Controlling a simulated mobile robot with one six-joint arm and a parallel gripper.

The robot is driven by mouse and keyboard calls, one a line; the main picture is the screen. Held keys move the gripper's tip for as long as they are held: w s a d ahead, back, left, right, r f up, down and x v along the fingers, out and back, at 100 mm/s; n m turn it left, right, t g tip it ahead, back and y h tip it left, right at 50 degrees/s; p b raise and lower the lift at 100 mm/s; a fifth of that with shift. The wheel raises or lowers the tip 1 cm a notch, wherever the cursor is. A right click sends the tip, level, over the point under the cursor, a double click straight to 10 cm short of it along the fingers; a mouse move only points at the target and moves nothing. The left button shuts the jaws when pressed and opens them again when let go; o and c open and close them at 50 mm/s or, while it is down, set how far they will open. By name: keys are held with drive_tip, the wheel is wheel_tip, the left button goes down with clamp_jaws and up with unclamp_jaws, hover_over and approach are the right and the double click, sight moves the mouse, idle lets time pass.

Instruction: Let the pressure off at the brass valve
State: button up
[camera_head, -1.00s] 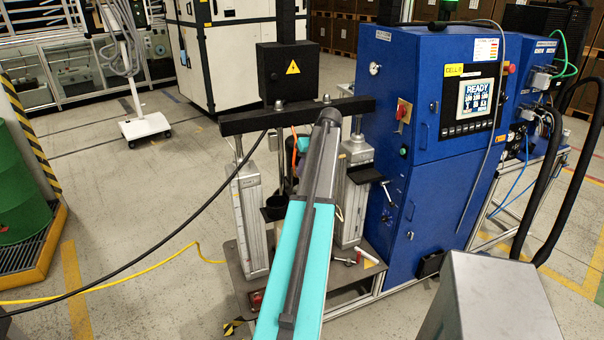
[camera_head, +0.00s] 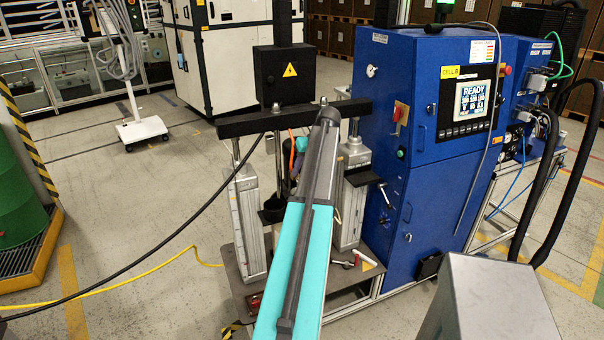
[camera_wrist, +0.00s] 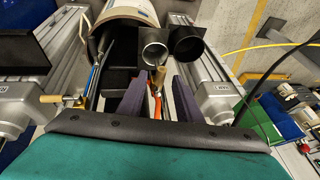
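In the wrist view, my gripper (camera_wrist: 159,100) has its two dark fingers apart. A thin orange piece with a brass-coloured top (camera_wrist: 158,78) shows in the gap between them; I cannot tell whether either finger touches it. A brass-coloured fitting (camera_wrist: 62,99) sticks out sideways at the left, well apart from the fingers. I cannot tell for sure which of these is the brass valve.
Metal posts (camera_head: 248,215) stand on both sides of my arm. In the wrist view, two open dark cups (camera_wrist: 154,55) and a pale cylinder (camera_wrist: 125,12) lie beyond the fingers. A blue cabinet (camera_head: 420,180) stands at the right. A black cable (camera_head: 190,240) hangs at the left.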

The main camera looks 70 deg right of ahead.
drive_tip(key=b+v, duration=0.2)
drive_tip(key=v, duration=1)
drive_tip(key=shift+s+r+b, duration=0.15)
drive_tip(key=shift+r+b, duration=0.15)
drive_tip(key=shift+b, duration=0.05)
